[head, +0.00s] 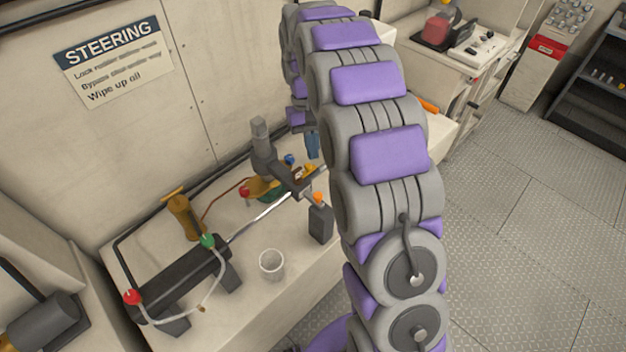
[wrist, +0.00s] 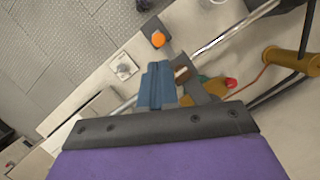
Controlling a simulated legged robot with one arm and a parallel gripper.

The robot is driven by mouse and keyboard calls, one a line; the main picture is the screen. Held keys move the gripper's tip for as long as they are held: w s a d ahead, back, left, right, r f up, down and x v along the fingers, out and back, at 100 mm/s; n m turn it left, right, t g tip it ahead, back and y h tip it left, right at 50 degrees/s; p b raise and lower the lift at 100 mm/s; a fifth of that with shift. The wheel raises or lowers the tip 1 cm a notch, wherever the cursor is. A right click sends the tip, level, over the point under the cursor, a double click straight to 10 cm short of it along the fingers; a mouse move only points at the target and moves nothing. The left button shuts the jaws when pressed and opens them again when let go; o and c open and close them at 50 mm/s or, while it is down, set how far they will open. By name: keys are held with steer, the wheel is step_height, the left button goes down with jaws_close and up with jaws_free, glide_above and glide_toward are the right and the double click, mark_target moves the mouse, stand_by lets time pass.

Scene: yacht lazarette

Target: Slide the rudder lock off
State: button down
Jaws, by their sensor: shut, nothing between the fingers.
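A dark block with an orange top (head: 320,220) stands at the bench edge, beside the silver steering rod (head: 270,208). It is probably the rudder lock, but I cannot tell for sure. Its orange top shows in the wrist view (wrist: 158,39), above and close to my fingers. The rod runs from the black cylinder (head: 165,280) to a dark grey arm and post (head: 265,152). My gripper (head: 313,152) has blue fingers, shut and empty. In the wrist view my gripper (wrist: 158,68) is over the rod and close to the grey linkage. I cannot tell whether it touches.
A side counter (head: 455,50) with a red item is at back right.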

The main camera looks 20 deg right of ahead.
mark_target(314, 197)
steer(key=w+f, duration=0.2)
steer(key=w, duration=0.1)
steer(key=shift+f, duration=0.35)
steer(key=shift+s+f, duration=0.1)
steer(key=b+x, duration=0.3)
steer(key=x, duration=0.7)
